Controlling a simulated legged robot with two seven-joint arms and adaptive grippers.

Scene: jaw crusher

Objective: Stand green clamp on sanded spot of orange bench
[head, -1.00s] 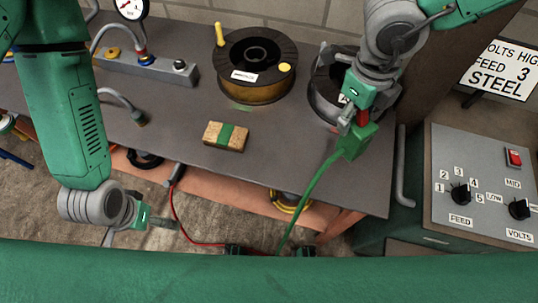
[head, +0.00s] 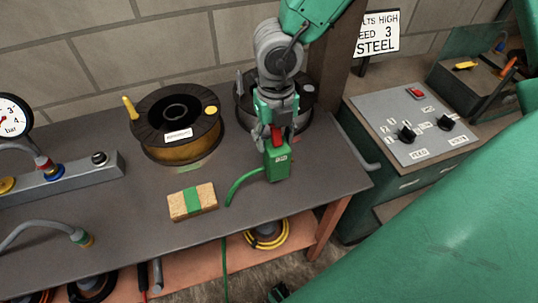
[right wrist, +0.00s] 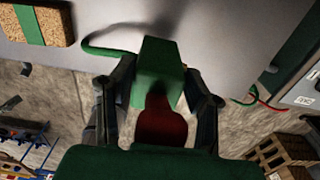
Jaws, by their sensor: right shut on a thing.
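The green clamp (head: 278,162), a green block with a red part on top and a green cable, is upright in my right gripper (head: 275,138). In the right wrist view, the clamp (right wrist: 157,75) sits between the fingers of my right gripper (right wrist: 158,100), its red part toward me. The fingers are shut on it. The bench (head: 130,235) has a grey top and an orange leg and lower shelf. The clamp is over its right part; I cannot tell if it touches. A faint pale patch shows before the dark spool; I cannot tell if it is sanded. My left gripper is out of view.
A cork block with a green band (head: 192,202) lies left of the clamp. A dark wire spool (head: 177,122) and a grey spool (head: 305,100) stand behind. A grey manifold (head: 75,172) is at left. A control panel (head: 410,125) stands right of the bench.

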